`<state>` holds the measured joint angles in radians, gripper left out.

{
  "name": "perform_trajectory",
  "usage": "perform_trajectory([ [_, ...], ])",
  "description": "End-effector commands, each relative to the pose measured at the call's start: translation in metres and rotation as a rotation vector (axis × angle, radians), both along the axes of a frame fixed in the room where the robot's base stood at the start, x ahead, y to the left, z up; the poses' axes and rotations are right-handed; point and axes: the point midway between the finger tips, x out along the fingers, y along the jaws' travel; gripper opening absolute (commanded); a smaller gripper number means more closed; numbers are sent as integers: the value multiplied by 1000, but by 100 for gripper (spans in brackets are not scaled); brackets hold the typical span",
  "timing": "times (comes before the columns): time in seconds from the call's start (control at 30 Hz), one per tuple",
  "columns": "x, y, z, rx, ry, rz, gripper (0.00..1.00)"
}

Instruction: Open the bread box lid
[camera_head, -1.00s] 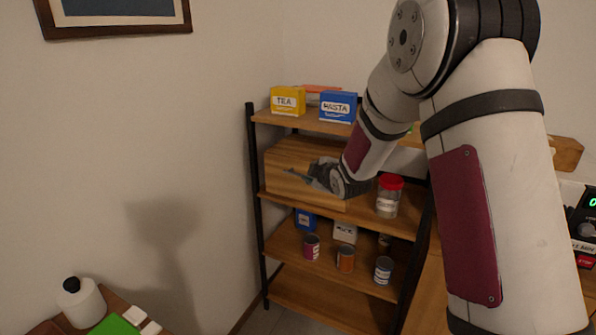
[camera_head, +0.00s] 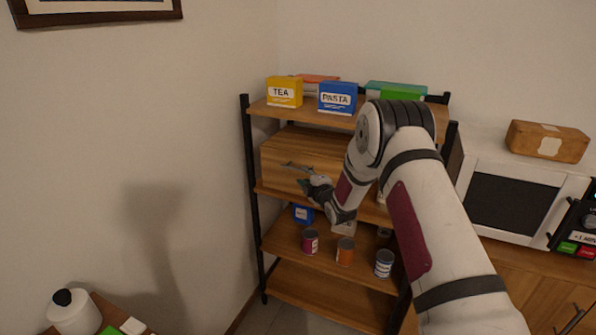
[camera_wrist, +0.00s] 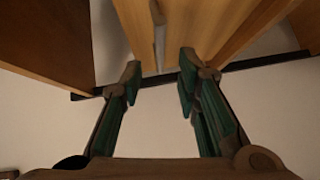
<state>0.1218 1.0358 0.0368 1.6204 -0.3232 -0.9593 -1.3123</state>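The wooden bread box (camera_head: 283,150) sits on the second shelf from the top. A slim bar handle (camera_head: 297,166) runs across its front face, and the lid looks closed. My gripper (camera_head: 304,184) is in front of the box, just below the handle. In the wrist view my gripper (camera_wrist: 160,75) has its two green-padded fingers apart with nothing between them. The handle (camera_wrist: 159,38) lies ahead of the gap between the fingertips, against the box's wood (camera_wrist: 205,25). I see no clear contact. My arm hides the box's right part.
A tea box (camera_head: 284,92) and a pasta box (camera_head: 338,98) stand on the top shelf. Several cans, including a purple-labelled can (camera_head: 310,242), stand on the shelf below. A black shelf post (camera_head: 250,190) rises on the left. A microwave (camera_head: 515,200) stands at right.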

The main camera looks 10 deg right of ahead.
Motion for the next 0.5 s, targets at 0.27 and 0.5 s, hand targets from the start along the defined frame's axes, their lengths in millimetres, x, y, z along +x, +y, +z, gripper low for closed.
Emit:
perform_trajectory([
  [0.27, 49, 8, -8, 1, -1, -1, 30],
  [0.5, 70, 12, -10, 1, 0, 0, 30],
])
